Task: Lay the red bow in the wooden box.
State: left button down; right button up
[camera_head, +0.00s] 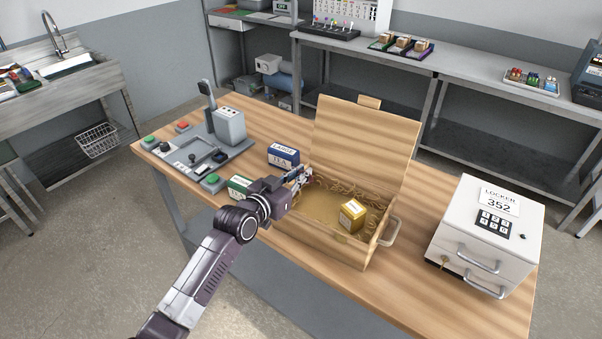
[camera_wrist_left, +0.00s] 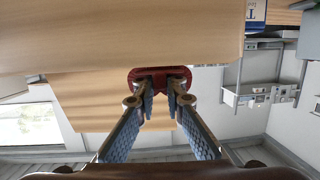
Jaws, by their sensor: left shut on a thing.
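The wooden box (camera_head: 325,245) stands on the workbench with its lid (camera_head: 365,140) raised. Crinkled brown filling and a yellow carton (camera_head: 352,215) lie inside it. My left gripper (camera_head: 303,174) is at the left rear part of the box opening. In the left wrist view, my left gripper (camera_wrist_left: 160,98) is shut on the red bow (camera_wrist_left: 160,73), which sits across the fingertips. In the head view the bow is mostly hidden by the gripper. My right gripper is in neither view.
A blue tea carton (camera_head: 283,154) and a green-and-white carton (camera_head: 239,185) stand left of the box. A grey control panel (camera_head: 200,155) is further left. A white locker (camera_head: 487,232) stands at the right, with bare bench between it and the box.

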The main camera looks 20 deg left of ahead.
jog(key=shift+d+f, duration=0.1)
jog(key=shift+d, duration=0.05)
pick_arm(q)
jog(key=shift+f+b, duration=0.4)
jog(key=shift+f, duration=0.2)
jog(key=c, duration=2)
grip_release()
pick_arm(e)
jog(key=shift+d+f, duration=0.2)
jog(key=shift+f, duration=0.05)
pick_arm(q)
jog(key=shift+r, duration=0.15)
